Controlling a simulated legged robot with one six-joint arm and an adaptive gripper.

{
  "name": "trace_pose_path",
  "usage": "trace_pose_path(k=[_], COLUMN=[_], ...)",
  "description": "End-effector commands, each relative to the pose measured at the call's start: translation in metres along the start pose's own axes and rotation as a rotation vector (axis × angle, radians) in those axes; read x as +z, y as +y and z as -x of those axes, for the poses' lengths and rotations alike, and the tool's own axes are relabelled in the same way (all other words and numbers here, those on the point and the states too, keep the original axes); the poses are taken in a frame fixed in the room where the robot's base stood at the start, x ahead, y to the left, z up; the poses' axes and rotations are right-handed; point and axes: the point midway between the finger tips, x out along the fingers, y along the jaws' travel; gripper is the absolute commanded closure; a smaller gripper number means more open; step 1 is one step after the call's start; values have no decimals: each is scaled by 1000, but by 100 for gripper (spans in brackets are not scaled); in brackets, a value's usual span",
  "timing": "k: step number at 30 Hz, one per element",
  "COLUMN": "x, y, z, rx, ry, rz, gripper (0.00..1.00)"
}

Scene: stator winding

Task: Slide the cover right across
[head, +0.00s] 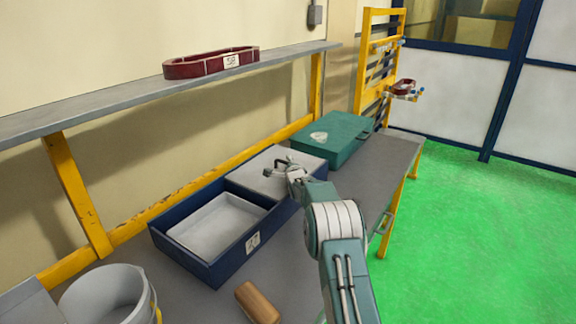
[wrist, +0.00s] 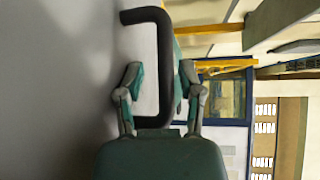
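The pale grey cover (head: 262,178) lies over the right part of a long dark blue box (head: 225,258). The left part of the box is open, and a whitish inner tray shows there. In the wrist view, the cover's pale surface (wrist: 50,90) fills the left side. Its dark U-shaped handle (wrist: 165,60) stands out from it. My gripper (wrist: 160,74) is open, with one finger on each side of the handle's bar. A gap shows between the bar and each finger. In the head view my gripper (head: 283,172) is over the cover and partly hides the handle.
A green case (head: 335,143) stands just right of the box on the grey bench (head: 393,165). A wooden cylinder (head: 257,302) lies in front. A white bucket (head: 105,297) is at lower left. A shelf (head: 110,97) with a dark red ring (head: 200,67) runs above.

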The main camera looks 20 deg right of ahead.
Motion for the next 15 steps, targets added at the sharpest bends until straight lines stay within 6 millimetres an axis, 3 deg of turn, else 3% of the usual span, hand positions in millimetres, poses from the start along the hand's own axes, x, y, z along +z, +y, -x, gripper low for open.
trace_pose_path(k=[15], x=[1], y=[-3], z=[4], rx=[-4], ry=[-2], rz=[1], gripper=[47])
